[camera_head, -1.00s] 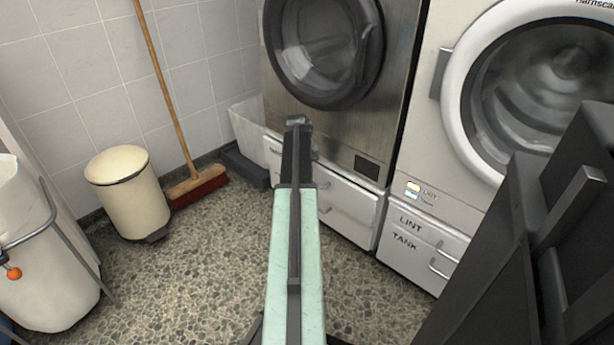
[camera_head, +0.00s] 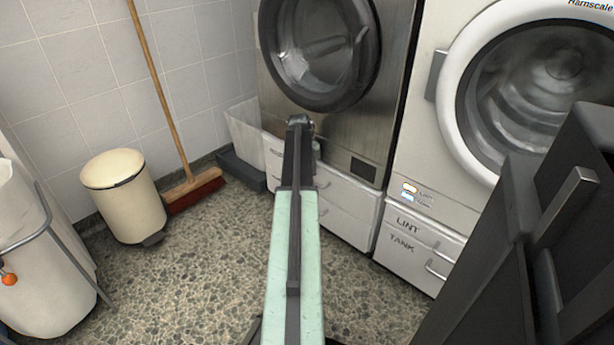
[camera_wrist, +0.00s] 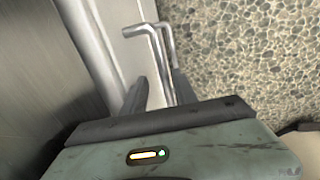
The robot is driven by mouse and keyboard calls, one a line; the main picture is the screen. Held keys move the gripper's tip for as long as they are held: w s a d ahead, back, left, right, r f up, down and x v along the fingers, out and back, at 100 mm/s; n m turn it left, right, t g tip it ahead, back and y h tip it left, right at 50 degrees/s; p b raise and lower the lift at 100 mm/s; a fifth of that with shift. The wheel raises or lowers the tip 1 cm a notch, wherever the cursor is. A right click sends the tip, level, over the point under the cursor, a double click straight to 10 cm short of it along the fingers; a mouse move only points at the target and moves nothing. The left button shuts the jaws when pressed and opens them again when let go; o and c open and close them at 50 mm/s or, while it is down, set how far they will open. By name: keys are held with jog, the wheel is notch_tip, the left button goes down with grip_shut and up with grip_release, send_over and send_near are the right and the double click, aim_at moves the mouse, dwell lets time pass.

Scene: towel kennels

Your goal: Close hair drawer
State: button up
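White drawers (camera_head: 345,205) with bar handles sit in the base under the grey washer at the centre. I can read no "hair" label on them, and my arm hides part of their fronts. In the wrist view a white drawer front (camera_wrist: 108,42) with a bent metal handle (camera_wrist: 152,29) lies just ahead of my fingers. My gripper (camera_wrist: 160,90) is open, its two dark fingers apart with the handle's bars beyond and between them. I cannot tell whether they touch. In the head view my gripper (camera_head: 299,122) is in front of the drawers. How far any drawer stands out is unclear.
Right of the washer is a white machine (camera_head: 418,165) with drawers marked LINT and TANK. A cream pedal bin (camera_head: 125,195), a broom (camera_head: 195,187) and a white laundry bag (camera_head: 35,270) stand at the left. The speckled floor (camera_head: 190,275) between is clear.

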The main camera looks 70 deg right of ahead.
jog(key=shift+a, duration=0.1)
notch_tip(320, 180, up, 8)
jog(key=a+p, duration=0.1)
jog(key=p, duration=0.6)
jog(key=shift+w+a+f+p, duration=0.15)
jog(key=shift+w+a+p, duration=0.05)
jog(key=shift+w+p, duration=0.15)
